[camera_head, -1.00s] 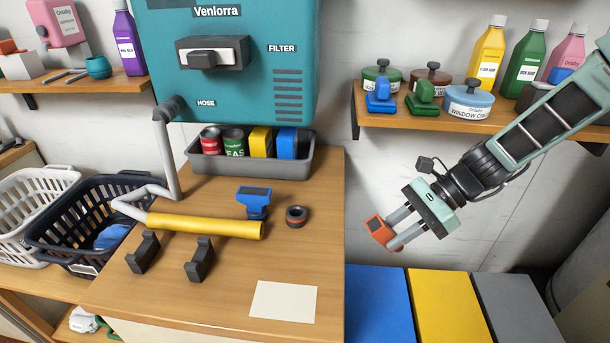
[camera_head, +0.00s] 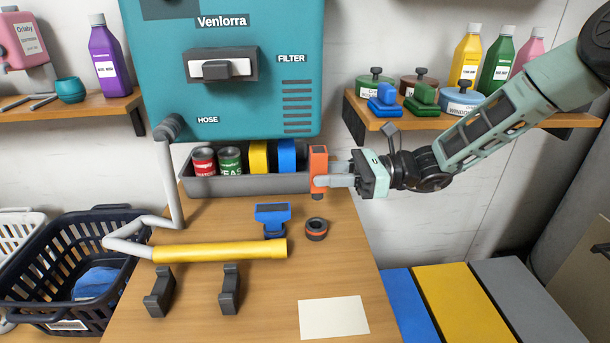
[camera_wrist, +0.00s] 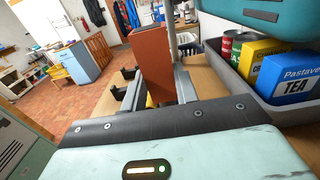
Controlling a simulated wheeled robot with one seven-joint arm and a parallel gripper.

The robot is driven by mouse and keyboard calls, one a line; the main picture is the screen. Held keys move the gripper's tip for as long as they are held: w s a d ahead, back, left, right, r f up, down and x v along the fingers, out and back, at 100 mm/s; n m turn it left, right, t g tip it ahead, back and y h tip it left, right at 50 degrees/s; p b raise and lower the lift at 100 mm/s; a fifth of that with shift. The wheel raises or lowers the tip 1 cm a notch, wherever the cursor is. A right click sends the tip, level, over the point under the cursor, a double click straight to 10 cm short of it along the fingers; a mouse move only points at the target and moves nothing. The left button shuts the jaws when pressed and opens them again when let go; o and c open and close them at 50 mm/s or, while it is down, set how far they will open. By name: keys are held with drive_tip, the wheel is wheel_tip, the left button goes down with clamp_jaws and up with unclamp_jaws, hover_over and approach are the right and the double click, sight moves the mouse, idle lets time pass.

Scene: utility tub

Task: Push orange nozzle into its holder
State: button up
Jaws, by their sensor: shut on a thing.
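My gripper (camera_head: 325,181) is shut on the orange nozzle (camera_head: 318,165). It holds the nozzle upright in the air above the right part of the wooden bench, in front of the right end of the grey tray. The nozzle also shows between the fingers in the wrist view (camera_wrist: 153,65). A blue nozzle-like piece (camera_head: 272,217) stands on the bench, left of and below the orange one. A black ring with an orange band (camera_head: 316,229) sits beside it on the bench; I cannot tell whether it is the holder.
A yellow tube (camera_head: 220,251) on a grey hose lies across the bench. Two black clips (camera_head: 230,290) stand in front of it. The grey tray (camera_head: 250,185) holds cans and boxes. A white card (camera_head: 333,317) lies at the front right. A shelf (camera_head: 375,118) is above right.

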drive_tip(key=b, duration=0.6)
hover_over(325, 223)
wheel_tip(325, 223, down, 6)
drive_tip(key=shift+f, duration=0.1)
idle(0.9)
drive_tip(key=shift+f, duration=1.5)
idle(1.6)
drive_tip(key=o, duration=1)
drive_tip(key=shift+d, duration=0.1)
